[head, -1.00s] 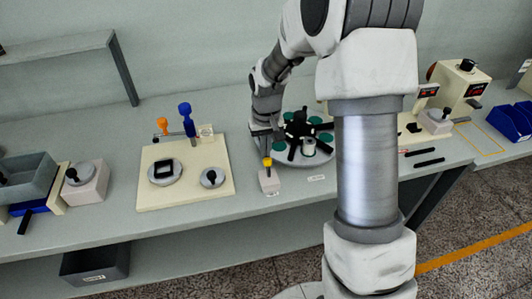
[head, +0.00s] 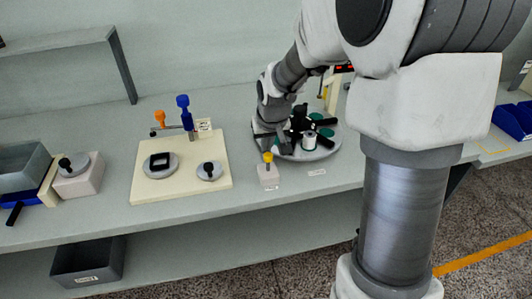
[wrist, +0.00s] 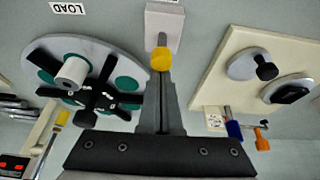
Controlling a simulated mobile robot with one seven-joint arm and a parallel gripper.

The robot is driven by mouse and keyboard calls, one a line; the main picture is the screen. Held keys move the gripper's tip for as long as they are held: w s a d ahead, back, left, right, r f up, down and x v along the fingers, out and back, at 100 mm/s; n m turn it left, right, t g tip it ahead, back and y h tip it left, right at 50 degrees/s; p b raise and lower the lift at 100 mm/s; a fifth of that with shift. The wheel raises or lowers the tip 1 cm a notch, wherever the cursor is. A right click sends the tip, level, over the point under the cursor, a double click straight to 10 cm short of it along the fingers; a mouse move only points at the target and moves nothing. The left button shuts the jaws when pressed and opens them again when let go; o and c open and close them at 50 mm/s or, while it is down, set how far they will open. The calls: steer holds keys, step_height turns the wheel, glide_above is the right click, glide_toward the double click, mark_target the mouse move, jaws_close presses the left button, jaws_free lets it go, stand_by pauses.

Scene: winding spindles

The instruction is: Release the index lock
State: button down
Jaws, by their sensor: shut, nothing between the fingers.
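The likely index lock is a small pale block (head: 268,175) with an upright stem and a yellow knob (head: 268,157), at the front edge of the round turntable. In the wrist view the yellow knob (wrist: 161,59) shows right at the tips of my gripper (wrist: 160,76), and the pale block (wrist: 164,26) lies beyond. My gripper is shut and empty, its fingers together. Whether the tips touch the knob I cannot tell. In the head view my gripper (head: 270,142) is just above and behind the knob, partly hidden by its own wrist.
The turntable (wrist: 38,57) with black arms, green pads and a white cylinder (wrist: 73,71) is close beside my gripper. A cream board (head: 150,190) with a blue-topped post (head: 184,112) and an orange knob (head: 159,117) stands to the left. Bare bench lies between them.

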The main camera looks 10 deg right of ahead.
steer(key=shift+s+f+t+b, duration=0.35)
steer(key=shift+s+t+b, duration=0.35)
steer(key=shift+b, duration=0.55)
steer(key=shift+w+r+p, duration=0.2)
steer(key=shift+r+p, duration=0.25)
steer(key=shift+p, duration=0.15)
steer(key=shift+r+p, duration=0.6)
steer(key=shift+r, duration=0.2)
